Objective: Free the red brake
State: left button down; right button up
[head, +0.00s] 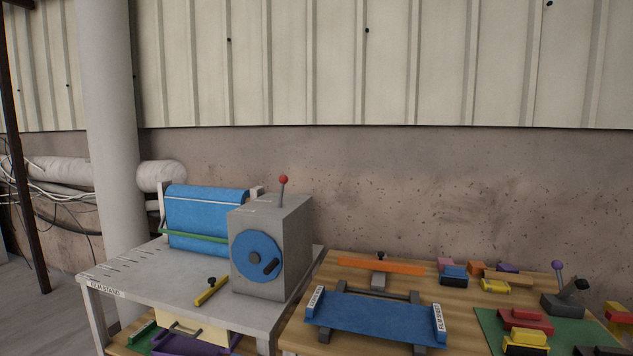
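A lever with a red ball knob (283,180) stands nearly upright on top of a grey box (290,215); it is the red part most like a brake handle, though no label on it can be read. The box has a blue disc (257,257) with a dark crank grip on its front. A blue film roll (207,215) with a green strip across its lower part is mounted behind and left of the box. The box and roll are on a grey table (130,268) labelled "FILM STAND". Neither of my grippers is in view.
A wooden table (290,335) to the right holds a blue sheet (378,318) on a dark frame, an orange bar (380,266), several coloured blocks, a purple-knobbed lever (558,266) and a green mat (490,322). A yellow bar (211,291) lies before the box. A pillar (108,120) stands behind.

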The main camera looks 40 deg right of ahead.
aim_at(283, 179)
jog(key=i+j+z, duration=0.55)
jog(key=z, duration=0.15)
jog(key=i+j+z, duration=0.2)
jog(key=j+z, duration=0.2)
jog(key=i+j+z, duration=0.15)
jog(key=j+z, duration=0.2)
jog(key=i+j+z, duration=0.1)
jog(key=j+z, duration=0.25)
jog(key=j, duration=0.1)
